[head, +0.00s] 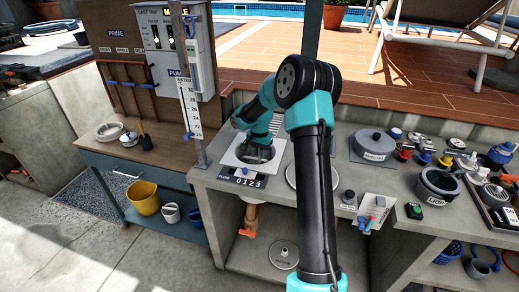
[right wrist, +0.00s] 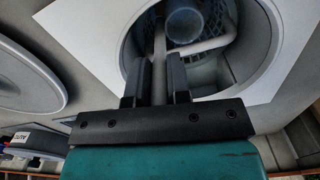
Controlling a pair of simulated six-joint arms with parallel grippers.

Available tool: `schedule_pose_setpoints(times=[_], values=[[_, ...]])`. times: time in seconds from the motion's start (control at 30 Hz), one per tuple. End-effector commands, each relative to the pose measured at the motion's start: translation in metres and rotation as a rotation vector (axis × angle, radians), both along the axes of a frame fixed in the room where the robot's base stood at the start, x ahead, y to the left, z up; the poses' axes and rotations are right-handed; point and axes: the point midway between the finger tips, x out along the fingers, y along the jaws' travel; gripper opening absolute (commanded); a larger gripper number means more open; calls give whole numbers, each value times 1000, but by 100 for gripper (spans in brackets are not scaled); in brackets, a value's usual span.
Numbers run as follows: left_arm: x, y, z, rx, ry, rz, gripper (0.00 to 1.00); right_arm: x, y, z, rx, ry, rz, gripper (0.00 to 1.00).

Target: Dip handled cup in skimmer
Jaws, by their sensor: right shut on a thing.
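The skimmer is a round well in a white square plate (head: 233,158) on the grey counter; its opening is mostly hidden by my arm in the head view. In the right wrist view its white plate (right wrist: 282,62) surrounds the dark round opening, with a basket-like grid inside. My right gripper (right wrist: 158,70) is over the opening, pointing down, shut on the pale handle of the handled cup. The cup (right wrist: 184,24), round and blue-grey, shows within the well's outline. Whether it touches water cannot be told. My left gripper is not in view.
A counter display (head: 248,182) is at the plate's front edge. A white round lid (head: 297,177) lies right of the skimmer, and a grey lidded pot (head: 374,145) stands farther right. A gauge post (head: 193,110) rises at the left. A yellow bucket (head: 144,198) stands lower left.

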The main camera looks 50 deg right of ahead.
Motion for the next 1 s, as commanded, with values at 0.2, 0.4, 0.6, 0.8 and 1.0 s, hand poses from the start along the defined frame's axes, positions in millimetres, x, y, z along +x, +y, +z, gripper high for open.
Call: schedule_pose_setpoints(times=[0.2, 0.4, 0.6, 0.8, 1.0], values=[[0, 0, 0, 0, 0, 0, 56, 0, 0, -12, 0, 1, 1, 0], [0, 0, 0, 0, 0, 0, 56, 0, 0, -23, 1, 1, 1, 0], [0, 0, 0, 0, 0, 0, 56, 0, 0, -34, 1, 1, 0, 0], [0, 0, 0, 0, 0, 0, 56, 0, 0, -44, 1, 1, 0, 0], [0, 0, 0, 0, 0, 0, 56, 0, 0, -49, 0, 0, 0, 0]])
